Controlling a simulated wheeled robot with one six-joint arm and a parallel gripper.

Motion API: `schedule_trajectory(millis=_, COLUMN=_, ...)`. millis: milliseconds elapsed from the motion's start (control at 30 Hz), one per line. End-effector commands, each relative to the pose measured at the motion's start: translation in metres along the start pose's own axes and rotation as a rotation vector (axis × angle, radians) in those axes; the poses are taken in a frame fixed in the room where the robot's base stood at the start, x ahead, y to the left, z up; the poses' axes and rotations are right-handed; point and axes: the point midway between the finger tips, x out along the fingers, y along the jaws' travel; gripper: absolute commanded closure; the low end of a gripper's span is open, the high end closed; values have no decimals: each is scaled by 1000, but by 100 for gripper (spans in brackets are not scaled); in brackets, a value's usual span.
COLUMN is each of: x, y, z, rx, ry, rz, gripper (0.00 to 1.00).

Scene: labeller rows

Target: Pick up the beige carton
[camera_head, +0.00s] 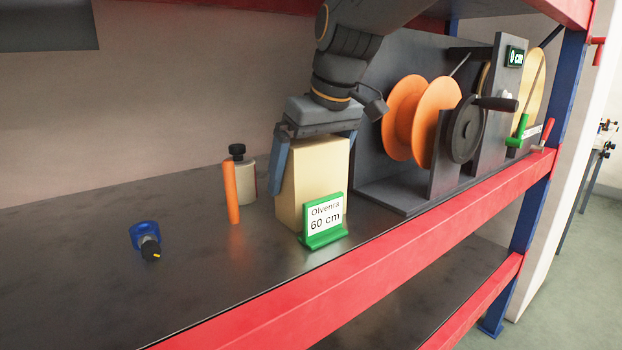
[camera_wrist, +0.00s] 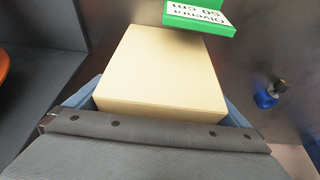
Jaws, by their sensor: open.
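The beige carton (camera_head: 311,174) stands upright on the dark metal shelf, behind a green sign. My gripper (camera_head: 316,150) is above it, pointing down, with one blue-grey finger on each side of the carton's upper part. The jaws are open, and I cannot tell whether either finger touches the carton. In the wrist view the carton (camera_wrist: 163,75) fills the middle, between the fingers, which are mostly hidden by the gripper body.
The green sign (camera_head: 323,225) reading "Olvenra 60 cm" stands right in front of the carton. An orange stick (camera_head: 231,193) and a black-capped bottle (camera_head: 248,180) stand left. A blue clamp (camera_head: 146,238) lies farther left. An orange spool machine (camera_head: 437,118) stands close right. The red shelf edge (camera_head: 400,235) runs in front.

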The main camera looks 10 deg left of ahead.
Motion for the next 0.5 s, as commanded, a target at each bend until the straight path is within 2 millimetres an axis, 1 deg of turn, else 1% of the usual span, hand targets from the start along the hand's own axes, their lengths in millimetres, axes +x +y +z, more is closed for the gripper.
schedule_trajectory(millis=33, x=6, y=0, z=0, rx=0, ry=-2, rz=-1, gripper=0)
schedule_trajectory(millis=100, x=12, y=0, z=0, rx=0, ry=-2, rz=-1, gripper=0)
schedule_trajectory(millis=367, x=14, y=0, z=0, rx=0, ry=1, rz=0, gripper=0)
schedule_trajectory(millis=400, x=14, y=0, z=0, rx=0, ry=1, rz=0, gripper=3)
schedule_trajectory(millis=467, x=14, y=0, z=0, rx=0, ry=1, rz=0, gripper=14)
schedule_trajectory(millis=500, x=14, y=0, z=0, rx=0, ry=1, rz=0, gripper=20)
